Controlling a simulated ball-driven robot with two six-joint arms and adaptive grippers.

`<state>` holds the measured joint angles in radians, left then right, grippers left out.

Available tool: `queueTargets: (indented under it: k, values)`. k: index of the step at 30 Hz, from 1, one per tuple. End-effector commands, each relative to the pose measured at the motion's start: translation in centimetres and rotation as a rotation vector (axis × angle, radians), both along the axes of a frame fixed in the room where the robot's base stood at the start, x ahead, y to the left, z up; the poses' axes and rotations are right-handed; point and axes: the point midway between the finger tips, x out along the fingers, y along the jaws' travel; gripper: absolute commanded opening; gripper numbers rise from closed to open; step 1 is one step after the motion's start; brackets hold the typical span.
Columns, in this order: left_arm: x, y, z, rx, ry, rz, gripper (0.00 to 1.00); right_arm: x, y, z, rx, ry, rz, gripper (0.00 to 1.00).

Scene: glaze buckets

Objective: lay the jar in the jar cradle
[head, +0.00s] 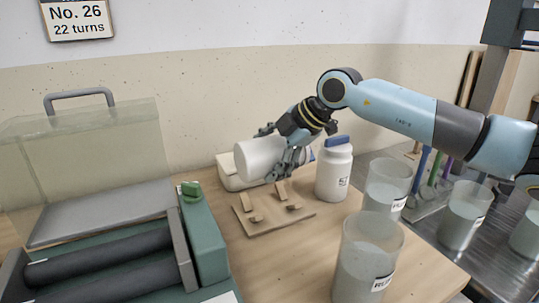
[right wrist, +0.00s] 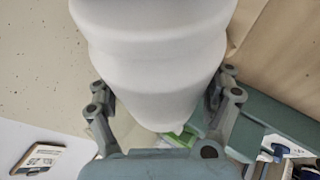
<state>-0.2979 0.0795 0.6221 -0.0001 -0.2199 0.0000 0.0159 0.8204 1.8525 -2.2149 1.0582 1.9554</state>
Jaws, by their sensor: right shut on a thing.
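The white jar (head: 259,158) is held on its side in the air by my right gripper (head: 281,151). In the right wrist view the jar (right wrist: 155,60) fills the space between the two fingers of the gripper (right wrist: 165,100). The jar cradle (head: 272,218) is a flat wooden board with several small upright pegs on the table, below and slightly in front of the jar. The jar is apart from the cradle. My left gripper is not in view.
A white bottle with a blue lid (head: 335,170) stands right of the cradle. Clear glaze buckets (head: 366,262) stand at the front right. A green machine with dark rollers (head: 110,262) is at the left. A white object (head: 230,177) lies behind the jar.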

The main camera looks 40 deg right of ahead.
Motion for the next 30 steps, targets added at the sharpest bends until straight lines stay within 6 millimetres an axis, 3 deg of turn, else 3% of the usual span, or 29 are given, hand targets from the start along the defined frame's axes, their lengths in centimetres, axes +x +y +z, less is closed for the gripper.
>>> queueTargets:
  k: [21, 30]
  values:
    - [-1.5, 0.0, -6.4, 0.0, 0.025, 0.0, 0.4, 0.1, 0.1, -5.7, -0.001, -0.004, 0.002, 0.33]
    - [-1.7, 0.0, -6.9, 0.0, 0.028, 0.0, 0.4, 0.1, 0.1, -7.9, 0.001, -0.005, 0.001, 0.33]
